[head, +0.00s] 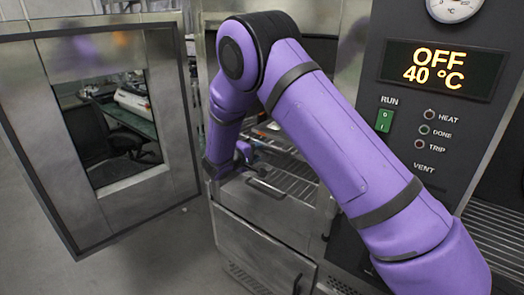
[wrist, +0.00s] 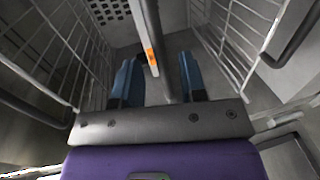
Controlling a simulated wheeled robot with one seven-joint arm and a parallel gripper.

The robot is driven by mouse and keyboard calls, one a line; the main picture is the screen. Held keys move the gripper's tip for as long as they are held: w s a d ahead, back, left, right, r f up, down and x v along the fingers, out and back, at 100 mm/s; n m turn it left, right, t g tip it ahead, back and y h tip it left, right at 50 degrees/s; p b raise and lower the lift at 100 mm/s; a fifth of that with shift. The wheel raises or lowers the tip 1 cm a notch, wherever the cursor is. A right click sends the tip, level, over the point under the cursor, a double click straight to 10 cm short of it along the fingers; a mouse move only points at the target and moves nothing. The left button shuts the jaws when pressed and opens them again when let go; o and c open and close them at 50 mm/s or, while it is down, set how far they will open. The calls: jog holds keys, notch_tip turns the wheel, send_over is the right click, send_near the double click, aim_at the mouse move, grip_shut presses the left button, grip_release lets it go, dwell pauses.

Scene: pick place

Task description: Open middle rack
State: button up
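The oven cabinet stands open, and my purple arm reaches into its opening. In the head view my gripper (head: 243,153) is small and partly hidden by the arm, near the wire racks (head: 290,178). In the wrist view my gripper (wrist: 158,75) has two blue fingers set apart. A grey bar (wrist: 150,30) with an orange mark runs between them, closer to the right finger, with a gap to the left one. I cannot tell which rack the bar belongs to. Wire side grids (wrist: 55,45) stand left and right of the fingers.
The cabinet door (head: 175,120) with its window is swung open at the left. A lower front panel (head: 255,250) with a dark handle sits below the opening. A control panel (head: 440,75) reading OFF, 40 °C stands at the right. Floor at the lower left is clear.

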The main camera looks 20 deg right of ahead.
aim_at(261, 150)
jog(key=shift+x, duration=1.95)
jog(key=shift+c, duration=0.2)
grip_shut()
